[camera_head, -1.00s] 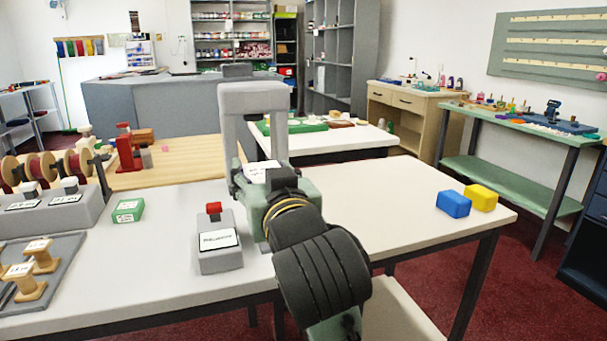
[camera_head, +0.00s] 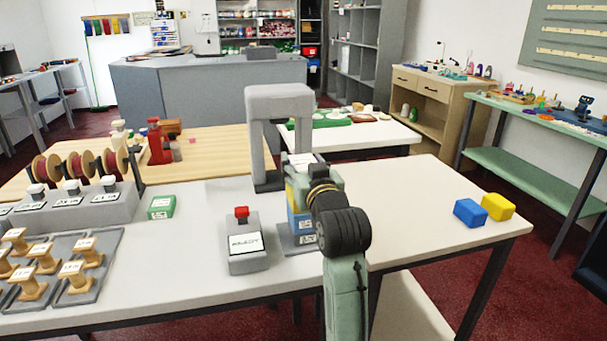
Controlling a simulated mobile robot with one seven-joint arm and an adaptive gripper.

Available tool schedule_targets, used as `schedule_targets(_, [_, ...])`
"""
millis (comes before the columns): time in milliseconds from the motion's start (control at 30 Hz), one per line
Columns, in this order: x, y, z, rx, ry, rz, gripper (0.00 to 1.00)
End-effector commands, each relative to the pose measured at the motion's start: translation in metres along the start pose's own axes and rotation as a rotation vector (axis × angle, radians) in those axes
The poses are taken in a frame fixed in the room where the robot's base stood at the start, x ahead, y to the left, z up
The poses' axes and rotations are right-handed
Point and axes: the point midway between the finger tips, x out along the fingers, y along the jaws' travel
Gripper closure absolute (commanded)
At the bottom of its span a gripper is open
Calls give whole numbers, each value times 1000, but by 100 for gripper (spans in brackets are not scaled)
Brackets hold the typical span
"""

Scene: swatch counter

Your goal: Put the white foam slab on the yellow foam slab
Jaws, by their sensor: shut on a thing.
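My gripper (camera_head: 313,178) is over the middle of the white table, in front of the grey arch, shut on what appears to be the white foam slab (camera_head: 302,159). Only a pale, marked face of that slab shows at the gripper's upper left; its fingertips are hidden. The yellow foam slab (camera_head: 291,197) shows in part directly below the gripper, above a blue slab (camera_head: 299,224) on a grey labelled base (camera_head: 290,243). Whether the white slab touches the yellow one I cannot tell.
The grey arch (camera_head: 278,92) stands close behind the stack. A grey box with a red button (camera_head: 247,248) is to its left, near a green box (camera_head: 161,207). Spare blue (camera_head: 470,212) and yellow (camera_head: 498,206) blocks lie at the right edge. The table between is clear.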

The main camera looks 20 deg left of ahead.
Motion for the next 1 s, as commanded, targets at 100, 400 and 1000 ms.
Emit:
schedule_targets(100, [0,0,18,4,-7,0,70])
schedule_targets(400, [-1,0,32,1,-1,0,70])
schedule_targets(1000, [-1,0,36,1,-2,0,27])
